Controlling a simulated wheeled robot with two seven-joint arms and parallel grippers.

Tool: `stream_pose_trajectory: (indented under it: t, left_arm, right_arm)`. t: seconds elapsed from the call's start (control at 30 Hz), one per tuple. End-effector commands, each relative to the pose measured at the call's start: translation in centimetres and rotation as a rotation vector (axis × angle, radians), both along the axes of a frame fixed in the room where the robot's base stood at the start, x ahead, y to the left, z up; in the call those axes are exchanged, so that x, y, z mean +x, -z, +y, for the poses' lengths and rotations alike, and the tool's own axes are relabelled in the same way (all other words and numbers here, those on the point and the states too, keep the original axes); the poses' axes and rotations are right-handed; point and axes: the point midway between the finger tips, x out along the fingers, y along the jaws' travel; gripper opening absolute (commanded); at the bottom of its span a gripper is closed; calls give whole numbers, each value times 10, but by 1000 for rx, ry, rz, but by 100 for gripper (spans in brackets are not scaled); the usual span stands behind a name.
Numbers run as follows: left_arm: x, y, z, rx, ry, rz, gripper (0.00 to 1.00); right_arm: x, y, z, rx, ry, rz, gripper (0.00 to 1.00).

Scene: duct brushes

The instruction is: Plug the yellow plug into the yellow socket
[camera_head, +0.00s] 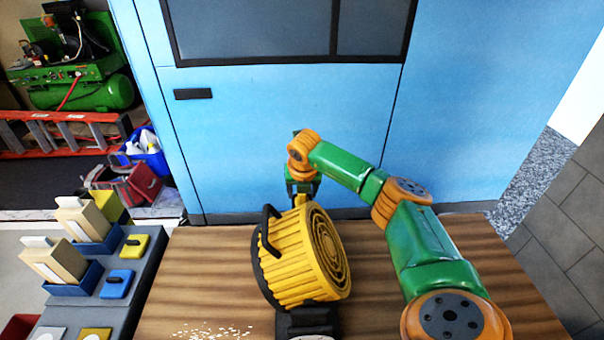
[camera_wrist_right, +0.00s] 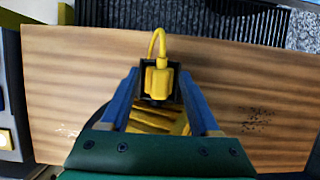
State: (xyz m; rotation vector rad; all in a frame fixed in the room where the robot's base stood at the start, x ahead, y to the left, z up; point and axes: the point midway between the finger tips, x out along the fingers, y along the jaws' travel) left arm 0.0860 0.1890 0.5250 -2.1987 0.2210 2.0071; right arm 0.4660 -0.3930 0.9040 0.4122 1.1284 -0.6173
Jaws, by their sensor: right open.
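The yellow plug (camera_wrist_right: 158,82) shows in the right wrist view with a yellow cable looping up from it. It sits in front of a dark square piece (camera_wrist_right: 147,72), and I cannot tell whether it is seated in it. My right gripper (camera_wrist_right: 158,73) is open, its two blue fingers on either side of the plug. In the head view the right gripper (camera_head: 302,190) points down behind the yellow ribbed drum (camera_head: 300,255), where the plug is mostly hidden. I cannot make out a yellow socket for certain. My left gripper is not in view.
The drum with its black handle (camera_head: 266,228) stands mid-table. The wooden tabletop (camera_head: 200,265) is mostly clear, with pale crumbs at front. A grey stand (camera_head: 150,265) at left holds boxes and coloured blocks. A blue cabinet (camera_head: 290,110) rises behind.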

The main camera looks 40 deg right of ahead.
Motion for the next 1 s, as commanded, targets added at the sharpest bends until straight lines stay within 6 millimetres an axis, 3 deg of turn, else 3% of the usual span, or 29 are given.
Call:
stream_pose_trajectory:
  t: [0.37,0.6,0.87,1.0]
  left_arm:
    - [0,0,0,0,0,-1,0]
    - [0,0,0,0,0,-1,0]
    - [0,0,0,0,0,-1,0]
    - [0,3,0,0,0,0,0]
  right_arm:
    - [1,3,-1,0,-1,0,62]
    - [1,3,-1,0,-1,0,0]
    - [1,3,-1,0,0,-1,0]
    - [2,-9,-1,0,-1,-4,0]
